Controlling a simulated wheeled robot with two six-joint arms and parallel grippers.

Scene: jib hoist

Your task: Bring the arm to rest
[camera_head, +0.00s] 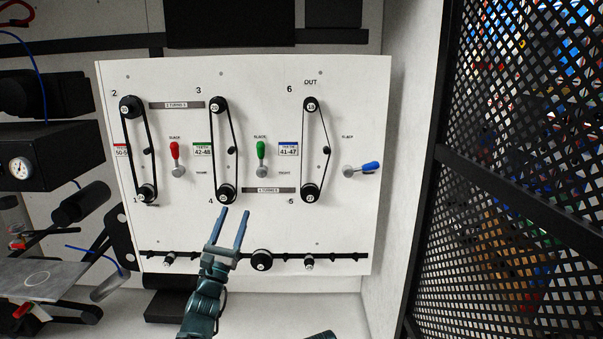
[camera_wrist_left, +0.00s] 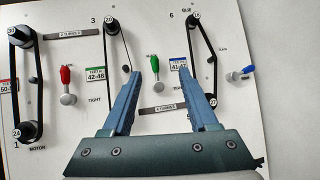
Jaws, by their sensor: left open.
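My left gripper (camera_head: 232,228) is open and empty in the head view, its two blue fingers pointing up at the lower middle of a white panel (camera_head: 345,225). In the left wrist view its fingers (camera_wrist_left: 155,90) stand apart with nothing between them. The panel carries three belts on pulleys: a left belt (camera_head: 135,150), a middle belt (camera_head: 233,135) and a right belt (camera_head: 326,135). Beside them are a red lever (camera_head: 175,150) and a green lever (camera_head: 261,150), both upright, and a blue lever (camera_head: 370,167) pointing right. A small teal part at the bottom edge may belong to my right arm; its gripper is out of view.
A black bar with knobs (camera_head: 261,260) runs along the panel's lower edge. A black mesh screen (camera_head: 520,190) stands on the right. A gauge box (camera_head: 40,160) and a grey plate (camera_head: 40,280) are on the left. The floor right of my left arm looks clear.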

